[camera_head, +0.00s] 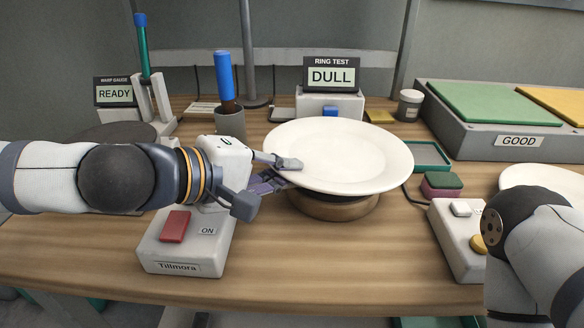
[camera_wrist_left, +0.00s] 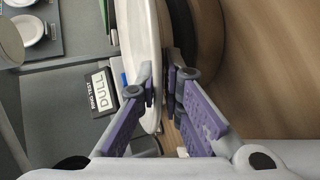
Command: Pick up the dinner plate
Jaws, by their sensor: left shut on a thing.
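The white dinner plate (camera_head: 340,150) is at the centre of the head view, above a round brown stand (camera_head: 335,205). My left gripper (camera_head: 284,170) is shut on the plate's left rim, one finger above it and one below. In the left wrist view the plate (camera_wrist_left: 146,50) shows edge-on between the fingertips of the left gripper (camera_wrist_left: 158,82). I cannot tell whether the plate still touches the stand. My right arm shows at the lower right of the head view; its gripper is out of sight.
A Tillmora box with a red switch (camera_head: 174,227) stands below my left gripper. A RING TEST display reading DULL (camera_head: 331,76) stands behind the plate. A GOOD bin (camera_head: 470,135) is at back right. Another white plate (camera_head: 545,182) lies at right, partly hidden by my right arm.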

